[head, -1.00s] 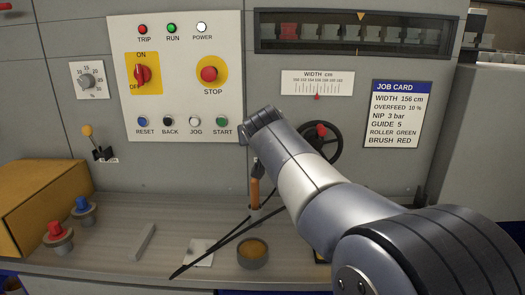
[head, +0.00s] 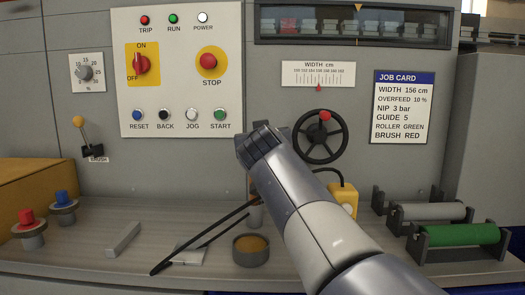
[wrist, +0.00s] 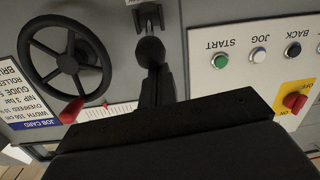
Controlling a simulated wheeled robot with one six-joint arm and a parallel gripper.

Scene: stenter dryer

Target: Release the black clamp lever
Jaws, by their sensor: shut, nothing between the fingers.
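The black clamp lever (wrist: 150,51) has a round black knob and shows in the wrist view, which is upside down. It rises from a small black bracket (wrist: 148,16) on the grey machine front, between the handwheel and the button panel. My gripper (wrist: 158,76) is shut and empty, its dark fingers right at the knob in the picture. I cannot tell whether they touch it. In the head view my arm hides the lever and the fingertips.
The handwheel (head: 320,137) with its red knob is close right of my arm. The button panel (head: 180,70) is to the left. A round tin (head: 251,250), dark rods (head: 205,236), a yellow box (head: 343,200) and a green roller (head: 461,235) are on the shelf.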

